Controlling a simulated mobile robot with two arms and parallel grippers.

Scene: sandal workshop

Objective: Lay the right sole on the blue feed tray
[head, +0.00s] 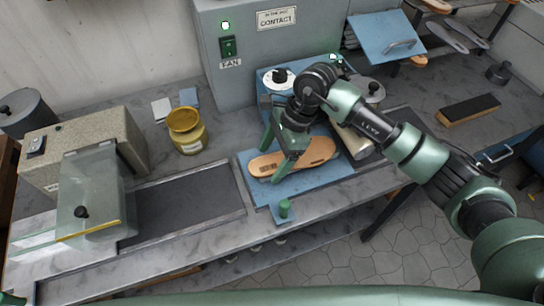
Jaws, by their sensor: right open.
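A tan sole (318,154) with a dark printed patch near its left end lies flat on the blue feed tray (257,190). My right gripper (275,159) reaches in from the right and points down at the sole's left part. Its green fingers are apart, one toward the far side of the sole and one in front of it. The near finger hides a strip of the sole. I cannot tell whether the fingers touch it.
A small green knob (285,207) stands at the tray's front edge. A yellow pot (186,130) is to the left, beyond a dark belt (185,208) leading to a machine with a clear guard (95,195). A grey cabinet (262,65) stands behind. A pale roller lies right of the sole.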

